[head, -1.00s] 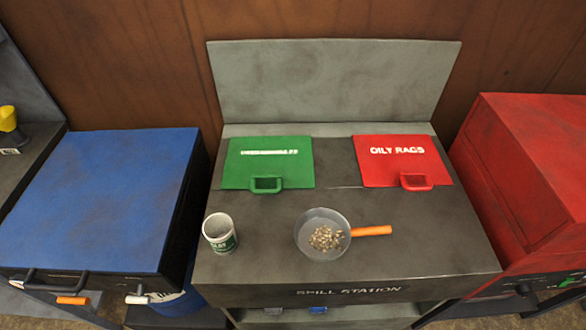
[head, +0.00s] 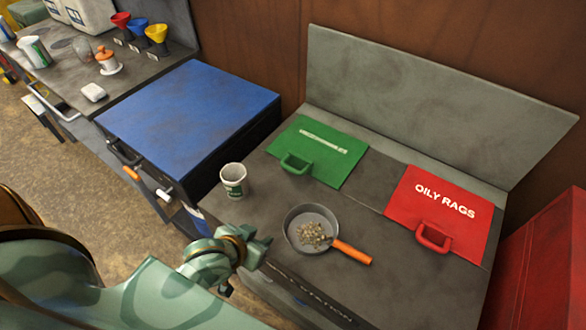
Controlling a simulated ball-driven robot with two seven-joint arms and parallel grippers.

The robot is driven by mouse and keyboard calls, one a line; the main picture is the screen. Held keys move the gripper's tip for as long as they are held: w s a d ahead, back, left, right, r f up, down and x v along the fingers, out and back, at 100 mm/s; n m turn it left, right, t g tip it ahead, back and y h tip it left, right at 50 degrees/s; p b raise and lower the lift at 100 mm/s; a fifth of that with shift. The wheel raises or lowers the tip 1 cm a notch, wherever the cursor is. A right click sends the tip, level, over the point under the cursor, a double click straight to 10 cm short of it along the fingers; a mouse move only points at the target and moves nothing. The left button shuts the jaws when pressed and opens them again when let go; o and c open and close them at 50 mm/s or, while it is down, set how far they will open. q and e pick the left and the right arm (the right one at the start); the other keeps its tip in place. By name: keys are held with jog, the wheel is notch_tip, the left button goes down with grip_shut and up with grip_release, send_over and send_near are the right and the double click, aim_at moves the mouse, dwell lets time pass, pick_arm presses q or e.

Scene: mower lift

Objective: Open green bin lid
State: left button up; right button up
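The green bin lid (head: 328,148) lies flat and shut in the top of the grey spill station (head: 376,215), with its green loop handle (head: 296,163) on the near edge. My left gripper (head: 258,250) is at the station's front left edge, nearer than the lid and apart from it. It holds nothing that I can see, and its finger opening is too small and turned to judge. My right gripper is not in view.
A white and green cup (head: 233,180) and a grey pan with an orange handle (head: 311,229) stand between my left gripper and the lid. The red OILY RAGS lid (head: 440,212) is to the right. A blue-topped cabinet (head: 190,110) stands left.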

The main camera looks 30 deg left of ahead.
aim_at(292, 171)
pick_arm(q)
jog(key=w+n+t, duration=0.1)
jog(key=n, duration=0.1)
jog(key=w+n+h, duration=0.1)
jog(key=n, duration=0.1)
jog(key=w+n+t+h, duration=0.1)
jog(key=n, duration=0.1)
jog(key=shift+w+d+r+n+t, duration=0.15)
jog(key=shift+w+d+n+t, duration=0.1)
jog(key=shift+d+n+t, duration=0.1)
jog(key=w+a+n+t, duration=0.1)
jog(key=n, duration=0.2)
jog(key=w+a+r+n+t, duration=0.1)
jog(key=a+n, duration=0.1)
jog(key=n, duration=0.1)
jog(key=w+a+r+n+t, duration=0.1)
jog(key=n, duration=0.2)
jog(key=shift+w+a+n+t, duration=0.15)
jog(key=shift+a+n+t, duration=0.1)
jog(key=shift+n, duration=0.1)
jog(key=shift+w+a+n, duration=0.2)
jog(key=shift+w+n, duration=0.05)
jog(key=shift+n, duration=0.15)
jog(key=b+x, duration=0.2)
jog(key=x, duration=0.6)
jog(key=b+x, duration=0.2)
jog(key=x, duration=0.6)
jog(key=shift+a+r, duration=0.15)
jog(key=shift+r, duration=0.1)
grip_shut()
